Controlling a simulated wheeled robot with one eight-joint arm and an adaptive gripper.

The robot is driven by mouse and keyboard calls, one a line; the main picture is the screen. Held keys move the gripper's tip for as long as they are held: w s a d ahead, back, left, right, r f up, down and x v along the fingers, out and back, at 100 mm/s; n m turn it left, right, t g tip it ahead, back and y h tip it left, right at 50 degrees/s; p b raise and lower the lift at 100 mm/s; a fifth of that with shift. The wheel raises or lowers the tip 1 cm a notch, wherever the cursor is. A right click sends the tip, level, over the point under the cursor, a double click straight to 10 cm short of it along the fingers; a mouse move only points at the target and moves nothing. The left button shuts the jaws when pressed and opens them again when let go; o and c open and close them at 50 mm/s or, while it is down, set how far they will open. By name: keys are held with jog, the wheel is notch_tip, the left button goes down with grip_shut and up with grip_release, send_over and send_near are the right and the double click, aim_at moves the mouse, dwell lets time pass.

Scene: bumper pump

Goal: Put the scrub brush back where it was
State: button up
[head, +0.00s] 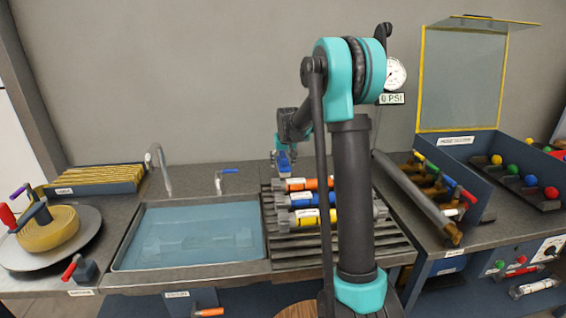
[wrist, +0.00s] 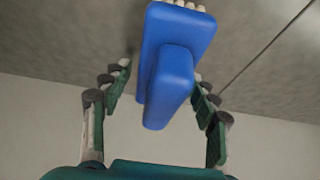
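The scrub brush has a blue body and pale bristles; in the head view the blue brush (head: 283,161) is at the back of the counter, just behind the slatted rack. In the wrist view the brush (wrist: 178,60) fills the upper middle, its handle toward the camera and bristles at the top edge. My gripper (head: 282,148) is at the brush. In the wrist view my gripper (wrist: 163,95) is open, with one finger on each side of the handle. A gap shows on the left; the right finger looks close to the handle. I cannot tell whether it touches.
A sink (head: 188,237) with a faucet (head: 158,166) lies to the left. A gauge (head: 395,75) reading 0 PSI and a blue, yellow-edged open-lidded box (head: 459,80) are to the right.

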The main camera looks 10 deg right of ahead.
jog(key=v, duration=1.2)
jog(key=shift+r, duration=0.15)
dwell(1.2)
